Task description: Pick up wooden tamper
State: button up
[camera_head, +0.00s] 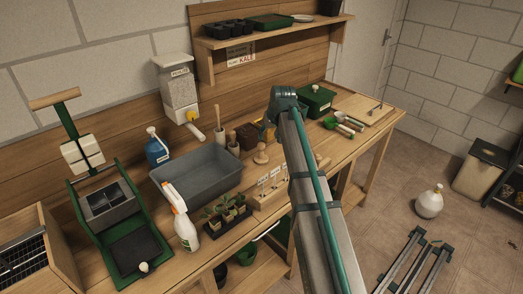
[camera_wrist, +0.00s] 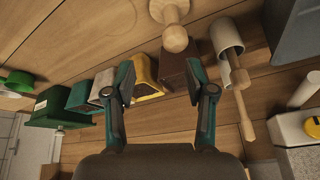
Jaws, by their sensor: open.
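The wooden tamper (camera_head: 261,156) stands on the bench, right of the grey tray, in the head view. In the wrist view the tamper (camera_wrist: 174,38) is at the top edge, its round knob toward the picture middle and its upper part cut off. My gripper (camera_wrist: 160,84) is open and empty, with its two fingers spread wide below the tamper in that picture. The fingers appear apart from it. In the head view my arm hides most of the gripper.
A brown block (camera_wrist: 179,73) and a yellow block (camera_wrist: 146,80) show between my fingers. A white holder with a wooden stick (camera_wrist: 228,38) is close right. The grey tray (camera_head: 203,181) and labelled wooden stand (camera_head: 267,197) flank the tamper. A green box (camera_head: 315,101) stands farther right.

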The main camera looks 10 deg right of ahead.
aim_at(260, 148)
jog(key=shift+n+h, duration=0.3)
jog(key=shift+n, duration=0.1)
jog(key=shift+w+a+f+p, duration=0.45)
jog(key=shift+w+f+p, duration=0.15)
jog(key=shift+f, duration=0.9)
jog(key=shift+w+a+f+p, duration=0.45)
jog(key=shift+a+f+p, duration=0.1)
jog(key=shift+f, duration=1)
jog(key=shift+w+a+f+p, duration=0.4)
jog(key=shift+w+f+p, duration=0.2)
jog(key=shift+f, duration=0.9)
grip_shut()
